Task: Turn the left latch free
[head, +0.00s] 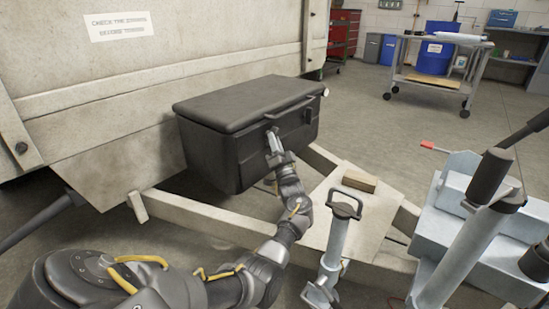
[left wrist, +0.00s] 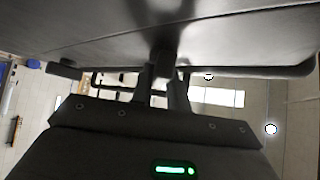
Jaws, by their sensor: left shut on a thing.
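A black toolbox (head: 225,150) with a closed lid (head: 250,100) sits on the trailer frame against the pale trailer body. My left gripper (head: 273,138) is at the upper front face of the box, just under the lid's edge. In the left wrist view, its fingers (left wrist: 165,88) are shut on a small dark piece, the left latch (left wrist: 163,58), below the lid's rim. The fingers largely hide the latch in the head view, so its exact angle cannot be told. My right gripper does not show.
A dark handle bar (head: 290,109) runs along the box front beside my left gripper. A metal jack with a looped top (head: 345,207) stands near my left forearm. A wooden block (head: 359,181) lies on the frame plate. A wheeled cart (head: 435,75) stands farther back on open floor.

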